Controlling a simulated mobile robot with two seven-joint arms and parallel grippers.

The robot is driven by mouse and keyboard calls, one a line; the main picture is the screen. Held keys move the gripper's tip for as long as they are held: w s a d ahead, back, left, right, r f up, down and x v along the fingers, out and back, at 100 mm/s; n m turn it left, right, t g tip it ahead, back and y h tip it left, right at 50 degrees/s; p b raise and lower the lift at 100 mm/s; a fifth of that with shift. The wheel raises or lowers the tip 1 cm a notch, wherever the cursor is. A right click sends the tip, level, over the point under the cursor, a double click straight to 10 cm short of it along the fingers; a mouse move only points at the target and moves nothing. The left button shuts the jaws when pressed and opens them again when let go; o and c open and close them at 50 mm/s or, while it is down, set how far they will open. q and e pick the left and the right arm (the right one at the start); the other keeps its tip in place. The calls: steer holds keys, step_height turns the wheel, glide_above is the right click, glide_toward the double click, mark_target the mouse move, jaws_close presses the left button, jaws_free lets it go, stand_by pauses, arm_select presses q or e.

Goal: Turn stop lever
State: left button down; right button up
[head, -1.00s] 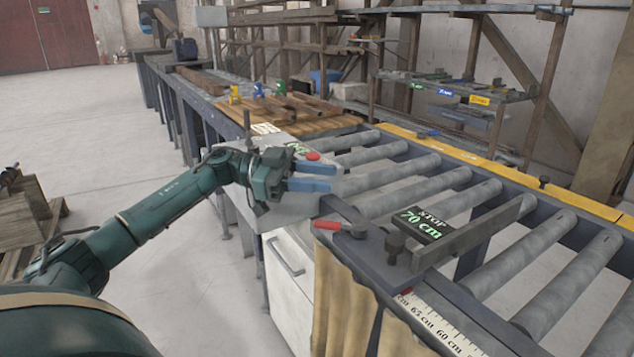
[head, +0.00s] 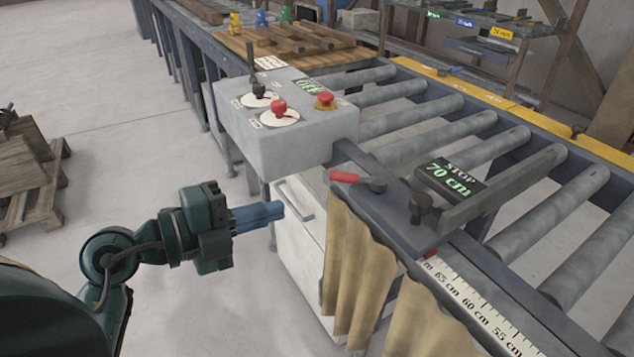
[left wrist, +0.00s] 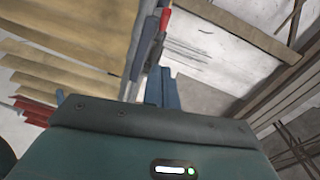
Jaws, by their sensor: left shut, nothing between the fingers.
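The stop lever (head: 345,178) has a red handle pointing left from a dark pivot on the blue-grey stop carriage, beside the rollers in the head view. A red piece just past my fingertips in the left wrist view (left wrist: 165,18) looks like the same handle. The stop display (head: 450,180) reads 70 cm in green. My left gripper (head: 279,211) is shut and empty, to the left of the lever and lower in the picture, in front of the white cabinet. Its blue fingers also show in the left wrist view (left wrist: 162,88). My right gripper is out of view.
A grey control box (head: 270,150) with red and black knobs and a red button stands behind the lever. A tan curtain (head: 350,270) hangs below the carriage. A measuring scale (head: 470,310) runs along the front.

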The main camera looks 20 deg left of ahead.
arm_select(q)
steer(key=b+x, duration=0.2)
glide_toward(350, 181)
steer(key=x, duration=0.5)
steer(key=shift+d, duration=0.15)
steer(key=shift+w, duration=0.3)
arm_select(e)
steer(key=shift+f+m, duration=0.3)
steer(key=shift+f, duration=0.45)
